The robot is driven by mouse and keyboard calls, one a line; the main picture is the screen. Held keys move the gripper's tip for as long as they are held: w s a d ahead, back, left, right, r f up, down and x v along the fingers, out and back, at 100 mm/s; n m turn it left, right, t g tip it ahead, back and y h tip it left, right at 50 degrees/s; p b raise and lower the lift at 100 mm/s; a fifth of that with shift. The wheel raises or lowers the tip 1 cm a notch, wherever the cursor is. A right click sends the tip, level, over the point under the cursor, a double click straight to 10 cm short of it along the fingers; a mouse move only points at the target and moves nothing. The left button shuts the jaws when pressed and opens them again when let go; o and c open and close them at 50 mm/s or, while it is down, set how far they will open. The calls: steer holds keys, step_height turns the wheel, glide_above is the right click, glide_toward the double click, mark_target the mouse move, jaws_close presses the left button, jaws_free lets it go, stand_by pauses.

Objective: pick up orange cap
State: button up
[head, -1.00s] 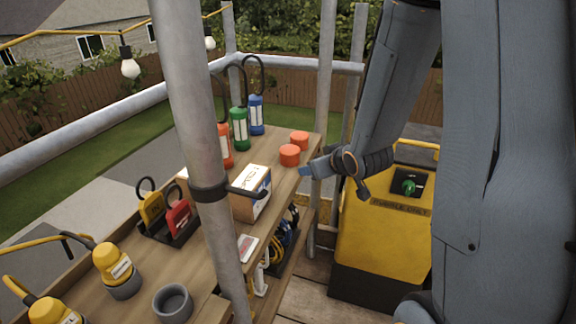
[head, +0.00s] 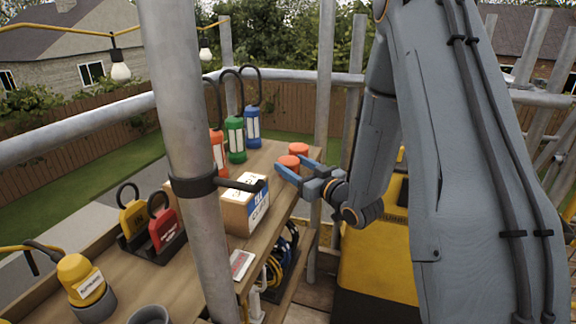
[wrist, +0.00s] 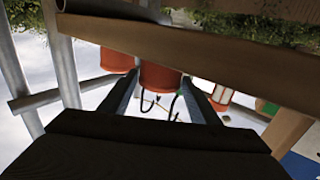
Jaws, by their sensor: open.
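Two orange caps stand at the far right end of the wooden workbench, the nearer cap (head: 288,162) and the farther cap (head: 298,148). My gripper (head: 291,164) is open and empty, its blue fingers pointing left at the nearer cap and partly covering it. In the wrist view, which appears upside down, one cap (wrist: 160,78) lies between the two fingers, just beyond their tips. The other cap (wrist: 117,61) is left of it, partly behind the left finger. Whether a finger touches a cap cannot be told.
A cardboard box (head: 238,212) sits nearer on the workbench (head: 205,275). A grey scaffold pole (head: 180,100) rises in front, and another upright (head: 325,90) stands by the bench end. A yellow cabinet (head: 372,255) is right.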

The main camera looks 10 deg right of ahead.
mark_target(281, 157)
steer(key=x, duration=0.6)
steer(key=shift+w, duration=0.25)
steer(key=shift+c, duration=0.3)
steer(key=c, duration=0.6)
